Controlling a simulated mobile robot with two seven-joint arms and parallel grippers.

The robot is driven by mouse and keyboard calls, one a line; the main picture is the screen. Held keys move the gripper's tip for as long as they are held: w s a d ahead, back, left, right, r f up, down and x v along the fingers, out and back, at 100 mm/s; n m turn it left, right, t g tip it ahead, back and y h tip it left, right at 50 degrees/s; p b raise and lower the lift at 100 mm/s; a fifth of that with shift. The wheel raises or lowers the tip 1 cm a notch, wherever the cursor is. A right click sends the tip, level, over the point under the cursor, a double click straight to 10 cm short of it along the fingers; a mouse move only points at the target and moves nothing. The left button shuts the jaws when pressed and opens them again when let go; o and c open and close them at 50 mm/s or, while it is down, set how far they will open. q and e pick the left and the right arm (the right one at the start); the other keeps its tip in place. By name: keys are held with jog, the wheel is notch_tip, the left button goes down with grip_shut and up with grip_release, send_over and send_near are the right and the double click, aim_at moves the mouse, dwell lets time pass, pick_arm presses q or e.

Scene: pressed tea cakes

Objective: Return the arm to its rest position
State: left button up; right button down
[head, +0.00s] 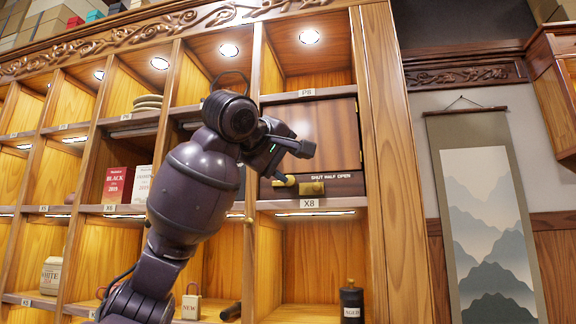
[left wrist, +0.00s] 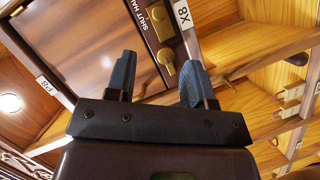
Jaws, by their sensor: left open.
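My left arm (head: 192,180) rises across the shelves in the head view, from the bottom left to the middle. My left gripper (head: 296,164) is in front of the dark-fronted compartment X8. It also shows in the left wrist view (left wrist: 158,62), with its two dark fingers apart and nothing between them. The compartment's dark brown panel (head: 334,135) looks closed. Below it, a strip marked SHUT HALF OPEN carries brass fittings (head: 311,188). A brass knob (left wrist: 166,54) appears beyond the fingertips in the left wrist view; contact is not evident. My right gripper is not in view.
A wooden shelf wall with many cubbies fills the left and middle. A red box (head: 117,185), a white box (head: 142,184) and stacked pale discs (head: 148,102) stand in cubbies. A black canister (head: 351,300) is below. A mountain scroll (head: 487,220) hangs at the right.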

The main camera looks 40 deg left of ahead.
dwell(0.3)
pick_arm(q)
jog(key=w+d+f+m+g, duration=0.25)
jog(key=w+f, duration=0.55)
jog(key=f, duration=0.5)
jog(key=w+d+f+m+g+h, duration=0.1)
jog(key=d+f+m+g, duration=0.2)
jog(key=f, duration=1.4)
jog(key=w+d+f+m+h, duration=0.15)
jog(key=f+m, duration=0.25)
jog(key=f, duration=1.3)
jog(key=s+d+f+m+g, duration=0.1)
jog(key=s+d+f+m, duration=0.1)
jog(key=s+f, duration=0.6)
jog(key=s+d+f+m+g, duration=0.1)
jog(key=s+d+f+g, duration=0.15)
jog(key=f, duration=0.95)
jog(key=s+d+f+m+g, duration=0.1)
jog(key=s+f, duration=0.5)
jog(key=s, duration=0.5)
jog(key=s+d+f+m+g, duration=0.15)
jog(key=s+f, duration=0.35)
jog(key=s, duration=0.7)
jog(key=w+f+t, duration=0.7)
jog(key=f+t, duration=0.1)
jog(key=f, duration=0.2)
jog(key=shift+w+f+h, duration=0.2)
jog(key=shift+f+h, duration=0.1)
jog(key=shift+h, duration=0.15)
